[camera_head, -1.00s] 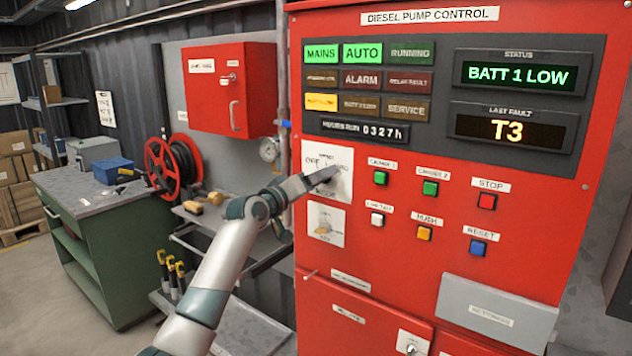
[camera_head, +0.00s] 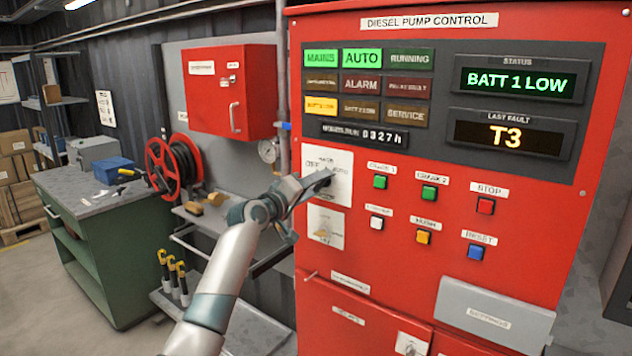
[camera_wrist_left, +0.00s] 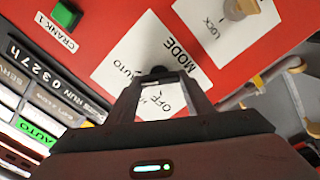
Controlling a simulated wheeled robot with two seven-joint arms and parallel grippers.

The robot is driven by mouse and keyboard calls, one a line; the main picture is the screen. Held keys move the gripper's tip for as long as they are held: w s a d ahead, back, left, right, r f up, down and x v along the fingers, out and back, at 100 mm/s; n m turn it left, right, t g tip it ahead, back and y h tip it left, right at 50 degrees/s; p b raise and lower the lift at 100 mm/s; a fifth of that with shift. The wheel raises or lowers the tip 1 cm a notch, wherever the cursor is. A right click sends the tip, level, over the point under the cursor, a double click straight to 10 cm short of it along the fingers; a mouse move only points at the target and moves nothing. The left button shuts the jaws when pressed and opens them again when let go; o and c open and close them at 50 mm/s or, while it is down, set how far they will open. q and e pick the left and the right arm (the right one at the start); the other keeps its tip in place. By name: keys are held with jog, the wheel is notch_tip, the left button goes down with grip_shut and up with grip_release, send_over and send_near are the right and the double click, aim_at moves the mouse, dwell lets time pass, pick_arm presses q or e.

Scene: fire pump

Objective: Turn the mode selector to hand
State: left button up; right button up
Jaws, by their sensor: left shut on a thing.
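The mode selector is a dark knob (camera_wrist_left: 160,72) on a white plate marked MODE, OFF and AUTO (camera_head: 341,163) on the red pump control panel (camera_head: 545,215). My left gripper (camera_head: 322,180) is at the plate, shut on the selector knob. In the left wrist view its two fingers (camera_wrist_left: 160,85) close around the knob and hide most of it. The exact pointing of the knob is hidden by the fingers. The AUTO lamp (camera_head: 362,58) is lit green. My right gripper is not in view.
Below the selector is a second plate with a tan knob (camera_head: 323,232). To its right are several push buttons, including the red STOP button (camera_head: 486,206). A pipe (camera_head: 283,100) and gauge (camera_head: 269,150) stand left of the panel.

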pick_arm(q)
jog(key=shift+f+n+p, duration=0.1)
jog(key=shift+n+p, duration=2)
jog(key=shift+n, duration=1.3)
jog(key=o, duration=1)
jog(key=shift+o, duration=0.2)
jog(key=shift+a, duration=0.1)
jog(key=b+v, duration=0.5)
jog(key=v, duration=1.2)
jog(key=shift+s+b, duration=0.15)
jog(key=shift+b, duration=0.2)
